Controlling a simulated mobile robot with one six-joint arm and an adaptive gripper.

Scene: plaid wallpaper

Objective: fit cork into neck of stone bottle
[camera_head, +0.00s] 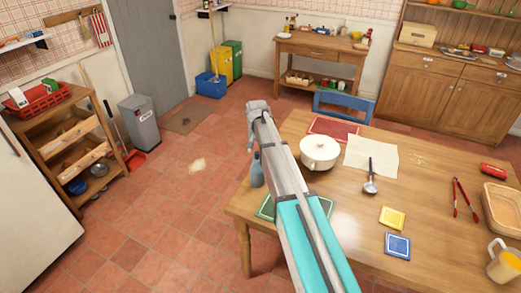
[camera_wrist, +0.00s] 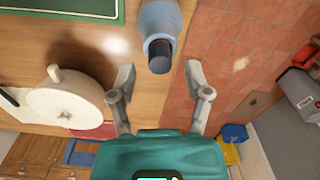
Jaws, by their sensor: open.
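A blue-grey bottle (camera_head: 257,172) stands near the left edge of the wooden table, partly hidden by my arm. In the wrist view the bottle (camera_wrist: 160,17) is at the top centre, with a dark cylindrical piece (camera_wrist: 160,56) at its neck end. I cannot tell whether that piece is the cork or the dark neck itself. No separate cork can be made out. My gripper (camera_wrist: 160,76) is open and empty, its fingers apart on either side of the line to the dark piece, not touching it.
A green mat (camera_head: 265,207) lies by the bottle. A ladle (camera_head: 370,180), yellow tile (camera_head: 392,217), blue tile (camera_head: 397,245) and red tongs (camera_head: 465,198) lie farther right. Open floor lies left of the table.

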